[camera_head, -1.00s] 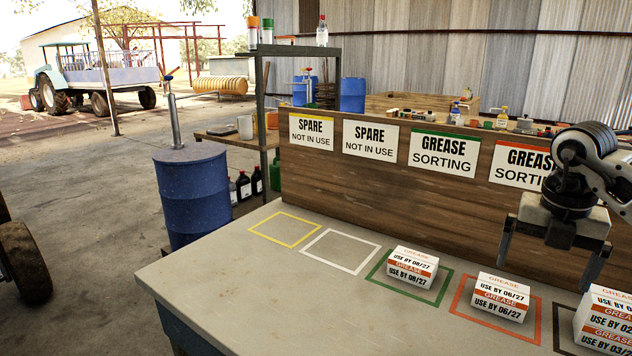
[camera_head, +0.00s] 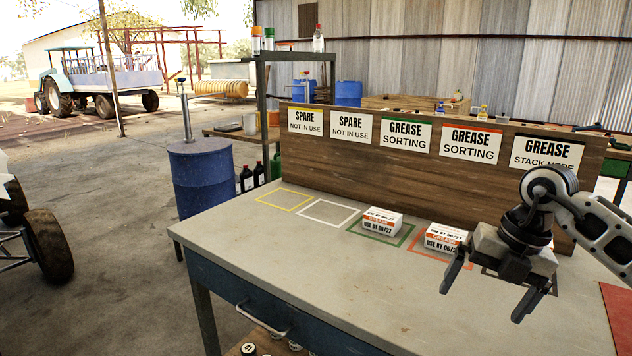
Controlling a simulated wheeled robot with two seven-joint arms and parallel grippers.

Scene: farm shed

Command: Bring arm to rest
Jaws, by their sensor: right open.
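My right gripper (camera_head: 484,302) is open and empty, held above the right part of the bench top (camera_head: 290,245), fingers pointing down. A white and orange grease box (camera_head: 382,221) sits inside the green outline (camera_head: 358,231). A dark outline (camera_head: 553,287) is mostly covered by my gripper; whether boxes stand there is hidden. My left gripper is out of view.
Yellow (camera_head: 262,202) and white (camera_head: 308,216) outlines on the bench are empty. A wooden board (camera_head: 330,159) with signs rises behind. A blue drum (camera_head: 202,180) stands left of the bench. A red patch (camera_head: 617,305) lies at the right edge. The bench's front left is clear.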

